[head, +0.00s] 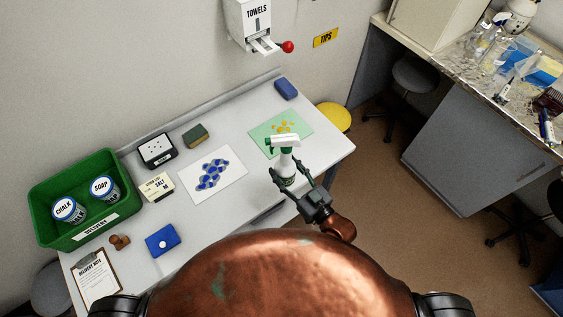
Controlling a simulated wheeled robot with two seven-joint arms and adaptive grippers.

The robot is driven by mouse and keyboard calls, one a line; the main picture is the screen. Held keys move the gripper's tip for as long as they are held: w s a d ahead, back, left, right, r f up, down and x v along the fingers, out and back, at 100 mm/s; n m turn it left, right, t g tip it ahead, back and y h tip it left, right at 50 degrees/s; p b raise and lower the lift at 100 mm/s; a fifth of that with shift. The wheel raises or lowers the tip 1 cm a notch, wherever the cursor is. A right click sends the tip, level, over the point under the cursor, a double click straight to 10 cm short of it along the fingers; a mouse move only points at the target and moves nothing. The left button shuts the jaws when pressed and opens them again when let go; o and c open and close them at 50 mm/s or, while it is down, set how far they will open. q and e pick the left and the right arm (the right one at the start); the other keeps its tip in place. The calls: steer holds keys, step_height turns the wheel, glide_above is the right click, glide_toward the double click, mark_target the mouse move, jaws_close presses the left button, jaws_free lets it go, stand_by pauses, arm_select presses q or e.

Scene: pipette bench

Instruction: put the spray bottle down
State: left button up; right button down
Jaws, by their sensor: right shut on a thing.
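The spray bottle (284,164), white with a green and white trigger head, stands roughly upright at the right part of the white bench (247,190). My right gripper (290,177) is shut on its body, with a finger on either side. The bottle overlaps the lower edge of the green sheet with yellow spots (285,124) in the picture. I cannot tell whether its base touches the bench, as the gripper partly hides it. My left gripper is not in view.
A white sheet with blue spots (232,184) lies left of the bottle. Further left are a salt box (157,186), a blue box (162,241) and a green crate (49,224) holding two tubs. A towel dispenser (256,22) hangs on the wall. The bench's right edge is close.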

steer(key=shift+r, duration=0.1)
steer(key=w+f+b, duration=0.1)
steer(key=w+f, duration=0.3)
steer(key=w+f+b, duration=0.1)
steer(key=w+f, duration=0.3)
steer(key=w, duration=0.1)
steer(key=w+f+b, duration=0.1)
steer(key=w+f, duration=0.3)
steer(key=w, duration=0.1)
steer(key=shift+w+d+f, duration=0.1)
steer(key=shift+d+f, duration=0.05)
steer(key=shift+f, duration=0.15)
steer(key=shift+f+b, duration=0.25)
steer(key=shift+b, duration=0.05)
steer(key=c, duration=0.9)
jaws_free()
steer(key=shift+c, duration=0.2)
